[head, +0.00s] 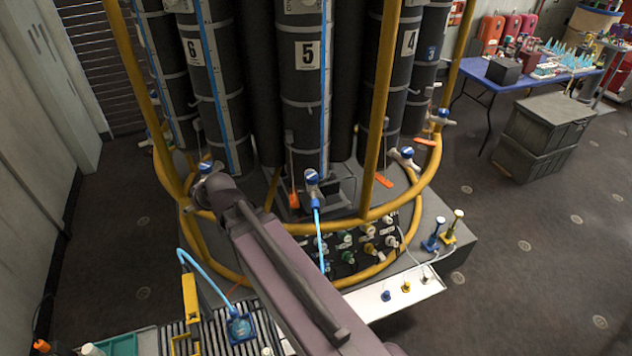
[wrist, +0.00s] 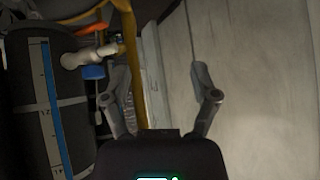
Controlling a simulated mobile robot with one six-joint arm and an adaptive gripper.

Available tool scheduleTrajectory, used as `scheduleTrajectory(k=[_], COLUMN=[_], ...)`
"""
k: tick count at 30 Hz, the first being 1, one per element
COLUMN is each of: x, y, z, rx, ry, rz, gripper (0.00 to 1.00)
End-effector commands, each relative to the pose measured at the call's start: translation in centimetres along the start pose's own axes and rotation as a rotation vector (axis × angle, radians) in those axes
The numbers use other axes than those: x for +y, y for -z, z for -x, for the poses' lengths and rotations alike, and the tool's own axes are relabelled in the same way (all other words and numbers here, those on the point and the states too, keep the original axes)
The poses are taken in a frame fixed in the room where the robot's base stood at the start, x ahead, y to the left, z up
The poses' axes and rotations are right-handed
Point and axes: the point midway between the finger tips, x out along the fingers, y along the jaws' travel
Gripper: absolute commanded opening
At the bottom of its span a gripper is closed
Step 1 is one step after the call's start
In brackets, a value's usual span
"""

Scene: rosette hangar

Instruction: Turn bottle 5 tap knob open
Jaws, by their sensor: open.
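Bottle 5 (head: 307,85) is a tall dark cylinder with a white number 5 label, upright in the rack. Its tap (head: 312,178) has a blue and white knob at the bottle's foot, with a blue hose below it. My arm crosses the head view and ends left of that tap, close to the tap of bottle 6 (head: 205,167); the fingers are hidden there. In the wrist view my gripper (wrist: 160,85) is open and empty. A pale tap with a blue knob (wrist: 93,72) lies just left of the left finger, outside the jaws; its bottle's number is not readable.
A yellow tubular rail (head: 345,224) rings the bottles, with upright posts. A panel of fittings (head: 365,242) sits below bottle 5. A blue table (head: 535,75) and dark crates (head: 545,135) stand right. Floor around the rack is open.

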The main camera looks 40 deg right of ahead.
Motion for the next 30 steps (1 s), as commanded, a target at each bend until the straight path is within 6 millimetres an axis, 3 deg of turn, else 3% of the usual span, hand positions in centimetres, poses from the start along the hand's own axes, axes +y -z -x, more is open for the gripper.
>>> scheduleTrajectory(k=[1, 6, 15, 22, 30], x=[0.2, 1.1, 4.5, 8.4, 13.6], y=[0.8, 4.7, 9.9, 11.6, 10.4], z=[-0.9, -1.7, -0.9, 0.9, 3.3], rx=[0.068, 0.309, 0.688, 0.916, 1.075], ry=[-0.001, -0.035, -0.201, -0.412, -0.738], rz=[0.009, 0.032, 0.020, -0.034, -0.149], gripper=[0.77, 0.77, 0.77, 0.77, 0.77])
